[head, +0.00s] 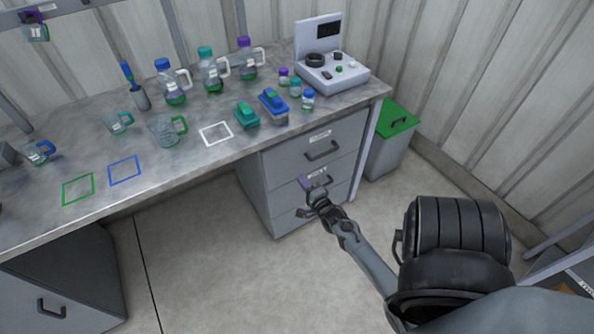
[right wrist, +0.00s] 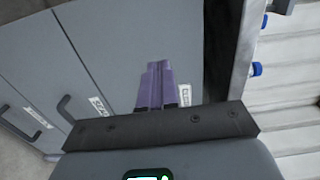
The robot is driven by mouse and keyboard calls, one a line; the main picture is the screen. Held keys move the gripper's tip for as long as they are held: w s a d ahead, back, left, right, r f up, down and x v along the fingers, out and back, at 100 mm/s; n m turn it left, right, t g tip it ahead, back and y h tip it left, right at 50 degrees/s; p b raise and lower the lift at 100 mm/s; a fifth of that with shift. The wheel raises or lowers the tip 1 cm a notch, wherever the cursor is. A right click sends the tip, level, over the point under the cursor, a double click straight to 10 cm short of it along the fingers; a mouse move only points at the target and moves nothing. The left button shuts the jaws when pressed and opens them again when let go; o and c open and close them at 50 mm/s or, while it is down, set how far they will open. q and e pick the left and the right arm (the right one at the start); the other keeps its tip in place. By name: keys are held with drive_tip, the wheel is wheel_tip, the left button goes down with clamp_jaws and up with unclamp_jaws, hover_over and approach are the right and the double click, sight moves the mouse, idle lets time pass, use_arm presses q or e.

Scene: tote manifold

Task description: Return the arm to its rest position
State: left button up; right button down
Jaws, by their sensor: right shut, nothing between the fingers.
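My right gripper (head: 305,184) hangs in front of the grey drawer cabinet under the bench, beside the middle drawer. Its purple fingers are together and empty; they also show in the right wrist view (right wrist: 156,86), pointing toward the drawer fronts. My right arm reaches in from the lower right. Whether the fingertips touch the cabinet is hard to tell, but no handle lies between them. My left gripper is not in view.
The drawer cabinet (head: 279,208) appears shut, with protruding handles. The bench (head: 70,134) above carries flasks, beakers, small bottles and a device (head: 331,72). A green-lidded bin (head: 390,150) stands right of the cabinet. Floor in front is clear.

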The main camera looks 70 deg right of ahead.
drive_tip(key=w+a+r+n+y+p, duration=0.1)
drive_tip(key=w+a+r+n+y, duration=0.25)
drive_tip(key=a, duration=0.45)
drive_tip(key=w+a+r+n+t+y+p, duration=0.1)
drive_tip(key=w+a+r+n+y, duration=0.25)
drive_tip(key=a, duration=0.45)
drive_tip(key=w+a+r+n+y+p, duration=0.1)
drive_tip(key=w+a+r+n+y, duration=0.2)
drive_tip(key=a, duration=0.6)
drive_tip(key=s+a+r+n+g+y, duration=0.1)
drive_tip(key=s+a+r+n+g, duration=0.1)
drive_tip(key=s+a+n+g, duration=0.45)
drive_tip(key=s+a+r+n+g+y, duration=0.1)
drive_tip(key=s+a+n+g+y, duration=0.15)
drive_tip(key=a+n, duration=0.7)
drive_tip(key=s+n+g+h, duration=0.1)
drive_tip(key=s+n+g, duration=0.1)
drive_tip(key=s, duration=0.2)
wheel_tip(320, 180, up, 37)
drive_tip(key=p, duration=3.8)
drive_tip(key=shift+s+a, duration=0.25)
drive_tip(key=shift+a, duration=0.15)
